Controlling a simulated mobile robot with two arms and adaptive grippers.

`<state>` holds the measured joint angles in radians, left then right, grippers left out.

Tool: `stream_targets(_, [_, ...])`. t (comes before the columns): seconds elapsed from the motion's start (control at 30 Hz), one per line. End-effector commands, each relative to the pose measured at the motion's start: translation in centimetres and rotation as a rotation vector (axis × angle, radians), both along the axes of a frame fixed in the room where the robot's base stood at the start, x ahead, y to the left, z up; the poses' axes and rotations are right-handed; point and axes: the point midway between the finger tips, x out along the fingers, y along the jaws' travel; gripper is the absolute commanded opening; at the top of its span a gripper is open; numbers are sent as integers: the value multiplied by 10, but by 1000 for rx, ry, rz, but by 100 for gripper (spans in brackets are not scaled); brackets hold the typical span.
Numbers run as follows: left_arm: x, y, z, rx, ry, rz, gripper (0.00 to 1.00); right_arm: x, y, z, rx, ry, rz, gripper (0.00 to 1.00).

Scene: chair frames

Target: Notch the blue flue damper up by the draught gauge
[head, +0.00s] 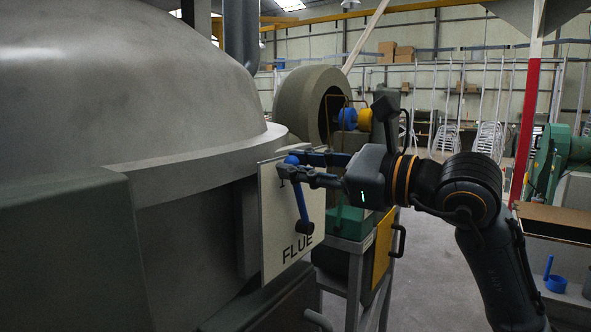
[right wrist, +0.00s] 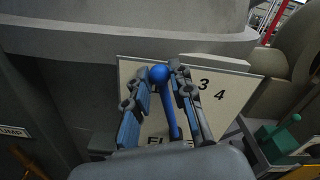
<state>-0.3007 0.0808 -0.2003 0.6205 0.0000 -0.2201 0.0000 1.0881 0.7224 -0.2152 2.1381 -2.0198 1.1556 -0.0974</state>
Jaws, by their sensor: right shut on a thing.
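The blue flue damper (head: 302,205) is a lever with a ball at its upper end and a round hub low on a pale plate (head: 273,245) marked FLUE. My right gripper (head: 290,166) reaches in from the right and is shut on the lever at its ball end. In the right wrist view the damper's blue ball (right wrist: 159,74) sits between the fingertips, and the rod runs down between the fingers. The plate (right wrist: 240,88) shows the numerals 3 and 4 to the right of the lever; other marks are hidden. I cannot pick out a draught gauge. My left gripper is out of view.
A large grey domed vessel (head: 120,90) fills the left, close beside the plate. A metal stand with a yellow panel (head: 382,248) is below my right arm. A red and white post (head: 525,120) and a green machine (head: 549,160) stand right. Floor between is clear.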

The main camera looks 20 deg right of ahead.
Motion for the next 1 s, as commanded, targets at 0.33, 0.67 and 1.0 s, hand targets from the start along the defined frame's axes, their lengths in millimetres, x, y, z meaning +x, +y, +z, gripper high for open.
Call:
stream_targets(0.33, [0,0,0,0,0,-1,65,0,-2,2,0,-4,-2,5])
stream_targets(0.67, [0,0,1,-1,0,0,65,11,-15,6,1,-2,-2,5])
stream_targets(1.0, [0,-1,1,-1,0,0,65,12,-16,7,1,-3,-2,37])
